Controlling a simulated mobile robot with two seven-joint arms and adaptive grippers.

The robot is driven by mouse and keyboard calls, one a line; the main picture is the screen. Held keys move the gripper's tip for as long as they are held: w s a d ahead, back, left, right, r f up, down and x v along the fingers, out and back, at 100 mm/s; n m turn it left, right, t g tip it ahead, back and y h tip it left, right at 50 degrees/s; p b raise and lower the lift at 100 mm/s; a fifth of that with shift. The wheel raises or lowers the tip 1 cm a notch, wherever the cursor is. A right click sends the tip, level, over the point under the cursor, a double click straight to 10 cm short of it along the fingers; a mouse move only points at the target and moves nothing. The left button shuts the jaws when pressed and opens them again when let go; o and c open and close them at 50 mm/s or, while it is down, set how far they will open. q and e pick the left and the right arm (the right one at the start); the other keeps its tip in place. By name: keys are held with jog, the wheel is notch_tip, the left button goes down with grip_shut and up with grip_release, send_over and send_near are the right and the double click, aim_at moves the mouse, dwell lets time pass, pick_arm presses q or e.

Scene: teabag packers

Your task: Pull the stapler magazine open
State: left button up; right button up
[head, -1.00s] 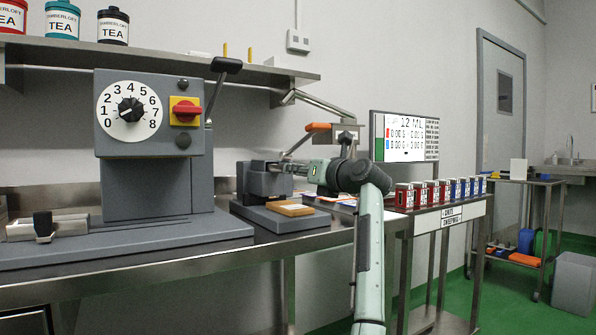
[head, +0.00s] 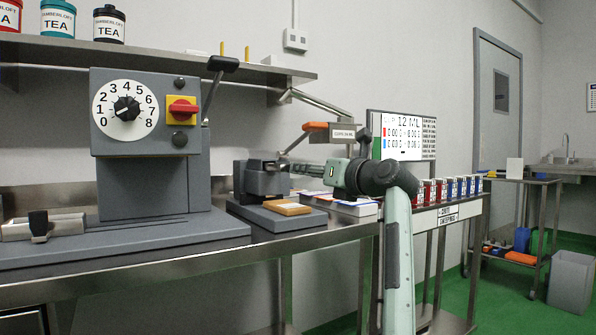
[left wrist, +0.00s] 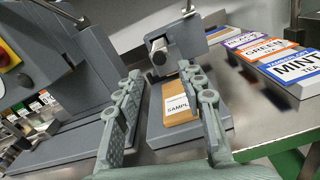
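The stapler (head: 262,181) is a dark grey block on a grey base, on the steel bench in the head view. In the left wrist view its grey body (left wrist: 178,40) is at the top, with a silver round-ended part (left wrist: 158,52), perhaps the magazine's end, facing me. My left gripper (head: 287,166) reaches it from the right. In the left wrist view its two fingers (left wrist: 160,74) are spread, with the silver part just beyond and between the tips. I cannot tell whether they touch it. My right gripper is out of view.
A large grey machine with a dial (head: 126,110) stands left of the stapler. Tea packets, including a blue-labelled mint one (left wrist: 292,68), lie to the right. Red and blue tins (head: 450,190) line the side table. A steel shelf (head: 160,60) hangs above.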

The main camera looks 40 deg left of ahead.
pick_arm(q)
jog(key=v, duration=0.6)
dwell(0.4)
